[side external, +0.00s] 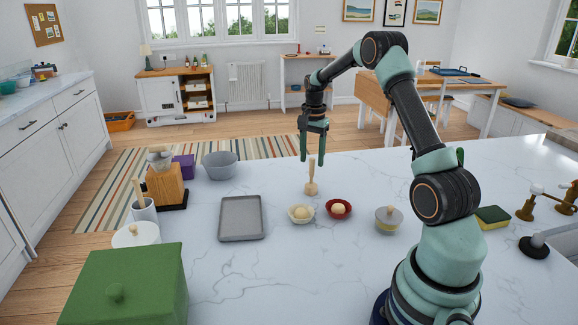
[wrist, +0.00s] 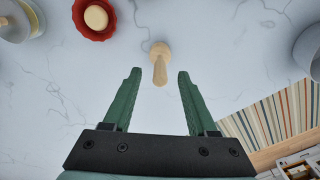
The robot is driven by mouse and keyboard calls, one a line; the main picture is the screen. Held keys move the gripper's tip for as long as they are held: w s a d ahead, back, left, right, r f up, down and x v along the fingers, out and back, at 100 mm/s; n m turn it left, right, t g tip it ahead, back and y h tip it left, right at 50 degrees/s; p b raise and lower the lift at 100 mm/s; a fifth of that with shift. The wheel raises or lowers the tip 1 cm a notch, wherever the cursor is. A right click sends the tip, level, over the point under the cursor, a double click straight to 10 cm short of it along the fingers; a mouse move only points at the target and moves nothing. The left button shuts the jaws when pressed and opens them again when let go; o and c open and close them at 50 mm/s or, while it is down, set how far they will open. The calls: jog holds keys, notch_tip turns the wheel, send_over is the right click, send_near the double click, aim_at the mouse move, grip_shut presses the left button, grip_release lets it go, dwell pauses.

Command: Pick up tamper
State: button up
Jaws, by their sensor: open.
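The tamper (side external: 311,180) is a pale wooden piece with a round foot and a slim handle. It stands upright on the white marble counter. In the wrist view the tamper (wrist: 160,65) shows between and slightly beyond my fingertips, with its handle pointing toward me. My gripper (side external: 312,160) points down, open and empty, with its fingertips around the level of the handle top. In the wrist view my gripper (wrist: 159,74) has its two green fingers apart on either side of the handle's line. I see no contact; how deep the handle sits between the fingers is unclear.
A red dish (side external: 346,208) and a cream dish (side external: 293,217), each holding a round piece, stand close in front of the tamper. A grey tray (side external: 241,232) lies left. A lidded pot (side external: 388,225) stands right. A grey bowl (side external: 220,168) is at the back left.

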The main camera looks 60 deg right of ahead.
aim_at(311, 175)
notch_tip(311, 175, down, 4)
jog(key=shift+d+f, duration=0.1)
jog(key=shift+f, duration=0.15)
grip_shut()
dwell(1.4)
